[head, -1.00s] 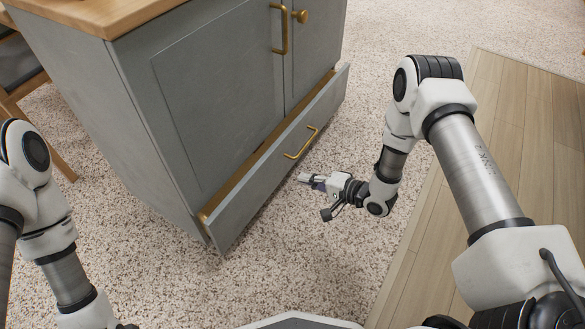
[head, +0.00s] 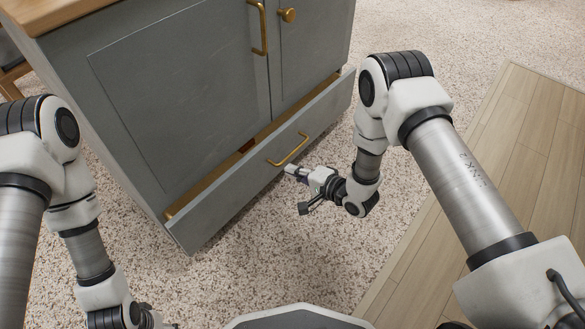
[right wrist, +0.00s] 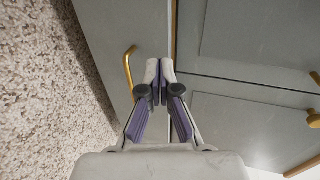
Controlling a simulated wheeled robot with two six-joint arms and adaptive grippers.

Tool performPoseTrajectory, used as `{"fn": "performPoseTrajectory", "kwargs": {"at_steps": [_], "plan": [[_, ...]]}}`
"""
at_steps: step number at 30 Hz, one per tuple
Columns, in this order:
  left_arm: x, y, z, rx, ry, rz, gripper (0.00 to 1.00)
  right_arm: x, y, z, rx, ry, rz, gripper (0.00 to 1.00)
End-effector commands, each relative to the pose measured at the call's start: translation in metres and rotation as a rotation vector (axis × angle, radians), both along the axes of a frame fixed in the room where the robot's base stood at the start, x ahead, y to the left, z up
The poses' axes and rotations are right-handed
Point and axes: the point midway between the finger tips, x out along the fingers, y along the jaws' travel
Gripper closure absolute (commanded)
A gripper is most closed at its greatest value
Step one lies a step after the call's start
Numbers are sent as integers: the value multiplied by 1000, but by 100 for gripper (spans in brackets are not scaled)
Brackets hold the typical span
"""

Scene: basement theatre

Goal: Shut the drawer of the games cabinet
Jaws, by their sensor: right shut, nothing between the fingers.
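The grey games cabinet (head: 180,100) stands ahead of me in the head view. Its low, wide drawer (head: 230,196) is partly open, with a narrow strip of its wooden inside showing behind the front. The brass drawer handle (head: 288,150) is on that front. In the right wrist view the shut fingertips (right wrist: 160,68) point at the drawer front (right wrist: 105,35), beside the handle (right wrist: 128,72). Contact cannot be told. My left gripper's fingers are hidden at the bottom left.
The cabinet doors above the drawer are shut, with a brass door handle (head: 258,28) and a knob (head: 288,15). Speckled carpet (head: 260,265) lies clear in front. Wooden flooring (head: 515,150) begins at the right.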

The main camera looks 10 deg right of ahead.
Motion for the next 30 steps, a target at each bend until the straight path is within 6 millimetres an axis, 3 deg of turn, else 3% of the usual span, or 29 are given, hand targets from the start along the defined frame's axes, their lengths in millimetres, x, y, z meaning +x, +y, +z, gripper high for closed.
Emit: {"fn": "performPoseTrajectory", "kwargs": {"at_steps": [1,9,15,30], "plan": [[0,0,-12,0,0,0,40,8,7,-9,-1,-5,5,100],[2,1,-45,1,-5,7,40,53,42,-28,-1,-6,4,100],[3,1,-65,1,-8,12,40,80,62,-27,-1,-5,2,100],[3,2,-64,1,-9,13,40,88,68,-21,0,0,1,100]]}}
